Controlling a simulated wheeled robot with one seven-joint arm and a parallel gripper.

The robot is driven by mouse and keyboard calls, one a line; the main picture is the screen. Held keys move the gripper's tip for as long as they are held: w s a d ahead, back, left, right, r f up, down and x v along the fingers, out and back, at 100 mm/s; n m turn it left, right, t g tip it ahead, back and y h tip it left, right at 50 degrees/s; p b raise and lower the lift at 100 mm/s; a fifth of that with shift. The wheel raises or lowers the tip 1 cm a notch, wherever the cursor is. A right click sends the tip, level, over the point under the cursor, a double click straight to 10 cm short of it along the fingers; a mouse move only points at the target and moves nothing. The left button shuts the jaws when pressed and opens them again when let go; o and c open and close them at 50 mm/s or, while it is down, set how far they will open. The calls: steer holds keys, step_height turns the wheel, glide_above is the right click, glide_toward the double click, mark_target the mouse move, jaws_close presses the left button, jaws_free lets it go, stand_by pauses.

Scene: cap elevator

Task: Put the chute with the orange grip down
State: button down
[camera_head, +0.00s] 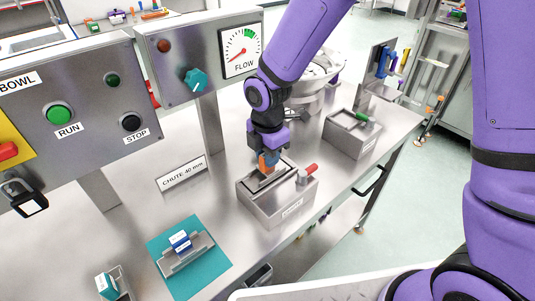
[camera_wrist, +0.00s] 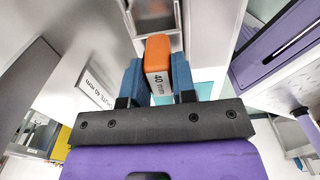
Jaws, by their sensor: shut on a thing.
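The chute's orange grip (camera_head: 267,162) is between my gripper's fingers (camera_head: 268,157) in the head view. In the wrist view the orange grip (camera_wrist: 158,52), marked "40 mm", sits between the two blue fingers (camera_wrist: 158,75), which are shut on it. The chute's metal body (camera_head: 268,179) shows below the grip, at the top of a grey metal box (camera_head: 272,208) with a red handle (camera_head: 307,171). I cannot tell whether the chute rests in the box or hangs just above it. My gripper hides part of the chute.
A sign reading "CHUTE 40 mm" (camera_head: 183,173) stands left of the box. A teal mat (camera_head: 215,262) at the front left holds a chute with a blue-and-white grip (camera_head: 180,240). A second box (camera_head: 348,140) with a green handle stands at the right. Control panels (camera_head: 75,110) stand at the left.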

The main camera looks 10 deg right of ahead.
steer(key=shift+f, duration=0.15)
steer(key=c, duration=0.9)
jaws_free()
step_height(320, 180, up, 12)
steer(key=s+d+r+m+t, duration=0.1)
steer(key=s+d+r+m, duration=0.1)
steer(key=d+r+m, duration=0.5)
steer(key=shift+s+d+r+m+t, duration=0.7)
steer(key=shift+s+d+r+m, duration=0.7)
steer(key=shift+s+d+m, duration=1.5)
steer(key=shift+s+d+r+m+t, duration=0.7)
steer(key=shift+s+d+r+m, duration=0.65)
steer(key=shift+s+d+m, duration=1.5)
steer(key=shift+s+d+r+m+t, duration=0.7)
steer(key=shift+s+d+r+m, duration=0.7)
steer(key=shift+s+d+m, duration=1.45)
